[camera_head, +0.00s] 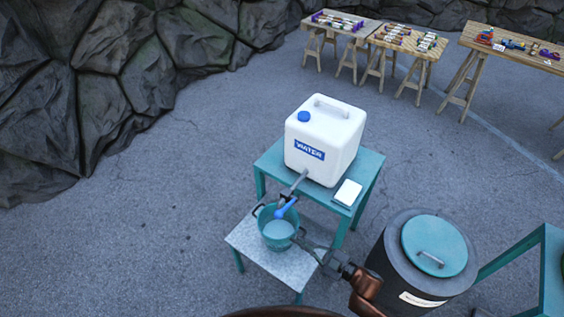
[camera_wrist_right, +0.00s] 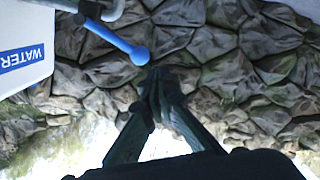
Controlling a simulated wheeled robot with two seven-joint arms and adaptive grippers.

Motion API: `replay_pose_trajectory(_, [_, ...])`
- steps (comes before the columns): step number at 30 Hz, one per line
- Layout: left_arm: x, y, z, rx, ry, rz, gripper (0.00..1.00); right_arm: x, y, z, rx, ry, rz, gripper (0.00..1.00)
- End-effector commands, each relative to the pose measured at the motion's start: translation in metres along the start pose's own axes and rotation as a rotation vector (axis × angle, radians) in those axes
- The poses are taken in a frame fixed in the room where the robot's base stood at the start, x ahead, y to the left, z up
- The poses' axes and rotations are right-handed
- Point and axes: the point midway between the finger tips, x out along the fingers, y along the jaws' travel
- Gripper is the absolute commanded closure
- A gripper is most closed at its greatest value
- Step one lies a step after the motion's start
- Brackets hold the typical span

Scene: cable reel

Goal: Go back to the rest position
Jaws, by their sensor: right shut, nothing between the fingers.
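My right gripper (camera_head: 309,244) reaches in from the lower right in the head view, beside the teal bucket (camera_head: 267,214) under the water container's tap. In the right wrist view my right gripper (camera_wrist_right: 157,84) has its fingers together with nothing between them. The blue tap handle (camera_head: 286,208) is just beyond the fingertips; in the wrist view it (camera_wrist_right: 125,46) shows at upper left, apart from the fingers. My left gripper is not in view.
A white water container (camera_head: 330,140) stands on a teal table (camera_head: 372,165) with a white block (camera_head: 348,192). The bucket stands on a lower grey-topped table (camera_head: 247,240). A dark barrel with a teal lid (camera_head: 425,235) is close right of my arm. Wooden tables (camera_head: 400,45) stand at the back.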

Motion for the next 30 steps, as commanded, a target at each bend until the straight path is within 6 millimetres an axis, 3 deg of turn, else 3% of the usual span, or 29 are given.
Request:
replay_pose_trajectory(5, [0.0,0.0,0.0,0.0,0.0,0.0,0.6,-0.001,0.0,0.004,0.003,-0.007,0.003,1.0])
replay_pose_trajectory(8, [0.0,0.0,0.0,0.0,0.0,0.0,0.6,-0.004,0.001,0.026,0.021,-0.052,0.023,1.0])
replay_pose_trajectory(11, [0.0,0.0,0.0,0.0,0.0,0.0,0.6,-0.016,0.001,0.075,0.061,-0.152,0.064,1.0])
replay_pose_trajectory(13, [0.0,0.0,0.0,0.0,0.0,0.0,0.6,-0.031,-0.002,0.121,0.104,-0.247,0.101,1.0])
replay_pose_trajectory(17, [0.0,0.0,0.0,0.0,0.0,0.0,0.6,-0.072,-0.02,0.206,0.195,-0.436,0.165,1.0])
replay_pose_trajectory(21, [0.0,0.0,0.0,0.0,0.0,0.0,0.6,-0.128,-0.057,0.284,0.302,-0.633,0.216,1.0])
replay_pose_trajectory(24, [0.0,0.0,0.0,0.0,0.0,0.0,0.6,-0.172,-0.095,0.329,0.382,-0.768,0.241,1.0])
replay_pose_trajectory(30, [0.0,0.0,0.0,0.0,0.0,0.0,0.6,-0.265,-0.191,0.391,0.553,-1.024,0.268,1.0])
